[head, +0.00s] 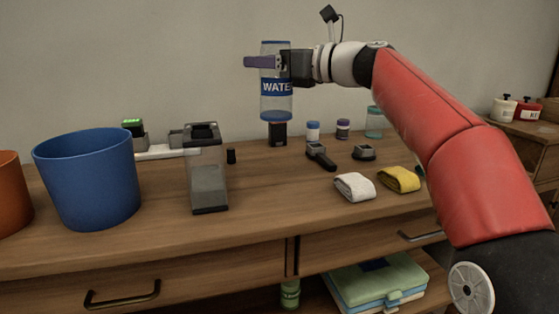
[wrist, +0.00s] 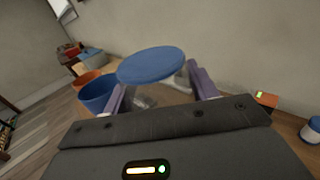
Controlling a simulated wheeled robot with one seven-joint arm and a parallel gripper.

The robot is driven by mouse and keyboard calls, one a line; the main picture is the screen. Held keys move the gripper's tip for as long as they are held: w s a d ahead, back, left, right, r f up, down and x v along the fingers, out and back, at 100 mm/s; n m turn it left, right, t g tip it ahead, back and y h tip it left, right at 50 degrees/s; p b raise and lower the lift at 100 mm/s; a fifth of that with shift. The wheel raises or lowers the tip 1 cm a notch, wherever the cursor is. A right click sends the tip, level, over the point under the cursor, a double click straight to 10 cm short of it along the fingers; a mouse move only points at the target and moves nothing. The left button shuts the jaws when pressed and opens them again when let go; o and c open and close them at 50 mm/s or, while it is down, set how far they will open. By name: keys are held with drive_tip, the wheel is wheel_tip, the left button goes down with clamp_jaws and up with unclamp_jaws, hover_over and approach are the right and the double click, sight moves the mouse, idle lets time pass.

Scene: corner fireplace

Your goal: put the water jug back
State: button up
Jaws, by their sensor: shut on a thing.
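The water jug (head: 276,105) is a clear bottle with a blue band lettered "WATE". It hangs upright in my gripper (head: 266,62), whose purple fingers are around its upper part. In the wrist view its round blue top (wrist: 152,64) lies between the purple fingers. In the head view the jug's bottom lines up just above a small black block with an orange top (head: 278,133) at the back of the wooden counter (head: 265,205). I cannot tell whether the jug touches this block or is in front of it.
A blue bin (head: 88,180) and a grey see-through container (head: 207,175) stand left. Small jars (head: 313,131), a black-handled tool (head: 320,156), a white cloth (head: 354,187) and a yellow cloth (head: 399,179) lie right. The front middle of the counter is clear.

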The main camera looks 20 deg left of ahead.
wheel_tip(320, 180, down, 16)
drive_tip(key=b, duration=0.6)
drive_tip(key=shift+f+b, duration=0.1)
drive_tip(key=shift+b, duration=0.2)
drive_tip(key=o, duration=1.1)
drive_tip(key=v, duration=1.2)
drive_tip(key=shift+p, duration=0.3)
